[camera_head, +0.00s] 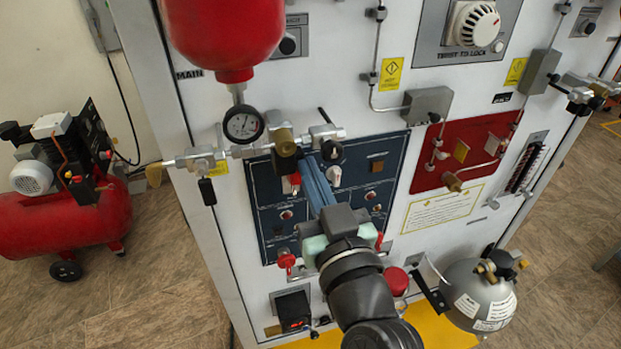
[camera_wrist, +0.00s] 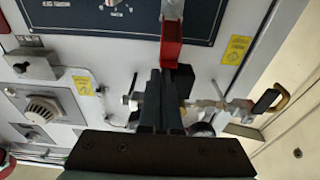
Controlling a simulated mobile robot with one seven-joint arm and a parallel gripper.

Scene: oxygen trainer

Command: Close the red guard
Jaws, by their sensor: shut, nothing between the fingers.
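The red guard (camera_head: 290,184) is at the upper left of the dark blue panel (camera_head: 352,185), partly hidden by the arm in the head view. In the wrist view the red guard (camera_wrist: 172,45) appears at the top centre, seemingly standing out from the panel. Its exact angle is hard to tell. My gripper (camera_head: 310,162) reaches over the panel beside the guard, to its right in the head view. In the wrist view my gripper (camera_wrist: 160,75) is shut and empty, its tips close to the guard's near end. I cannot tell whether they touch.
A pipe with a brass valve (camera_head: 284,141) and a gauge (camera_head: 243,124) crosses above the panel, close to my fingers. A large red tank (camera_head: 225,30) hangs above left. A grey cylinder (camera_head: 480,290) stands at lower right.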

